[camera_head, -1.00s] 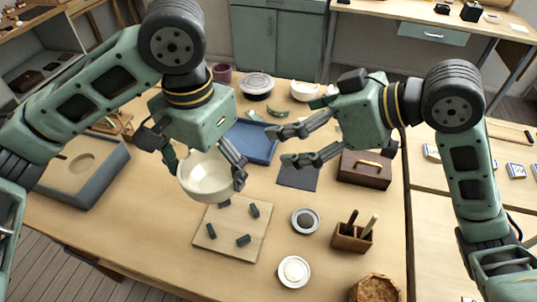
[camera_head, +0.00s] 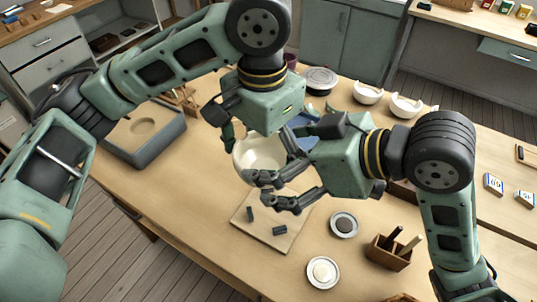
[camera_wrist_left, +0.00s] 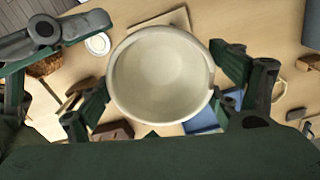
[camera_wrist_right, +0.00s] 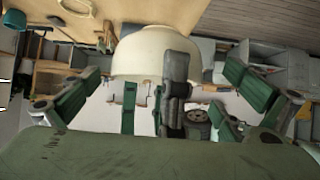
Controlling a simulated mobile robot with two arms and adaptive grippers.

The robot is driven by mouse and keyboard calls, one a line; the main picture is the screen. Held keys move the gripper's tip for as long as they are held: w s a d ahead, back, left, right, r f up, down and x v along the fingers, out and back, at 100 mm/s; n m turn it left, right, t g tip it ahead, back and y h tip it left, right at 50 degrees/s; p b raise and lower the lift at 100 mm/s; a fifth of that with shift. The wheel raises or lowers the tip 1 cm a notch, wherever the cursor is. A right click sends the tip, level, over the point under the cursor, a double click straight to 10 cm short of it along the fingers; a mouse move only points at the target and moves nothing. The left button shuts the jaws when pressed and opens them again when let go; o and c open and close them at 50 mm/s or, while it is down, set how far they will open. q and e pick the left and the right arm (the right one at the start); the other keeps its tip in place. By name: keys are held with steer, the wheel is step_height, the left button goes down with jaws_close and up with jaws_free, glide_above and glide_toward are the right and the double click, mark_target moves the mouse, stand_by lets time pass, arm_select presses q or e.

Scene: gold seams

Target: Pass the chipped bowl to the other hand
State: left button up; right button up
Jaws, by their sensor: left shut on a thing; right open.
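A cream bowl (camera_head: 250,157) is held in the air by my left gripper (camera_head: 262,146), whose fingers are on opposite sides of it.
Below the bowl lies a wooden board (camera_head: 268,238) with small dark pegs. Nearby are a dark-filled dish (camera_head: 344,224), a white dish (camera_head: 323,272) and a wooden tool holder (camera_head: 388,255). Two white bowls (camera_head: 367,93) (camera_head: 405,105) stand behind. A grey basin (camera_head: 150,140) is at left.

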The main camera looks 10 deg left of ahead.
mark_target(250, 159)
steer(key=shift+x, duration=1.6)
steer(key=shift+d, duration=0.1)
steer(key=c, duration=0.9)
arm_select(q)
steer(key=o, duration=1)
steer(key=shift+d, duration=0.1)
arm_select(e)
steer(key=shift+c, duration=0.2)
arm_select(q)
steer(key=shift+r, duration=0.15)
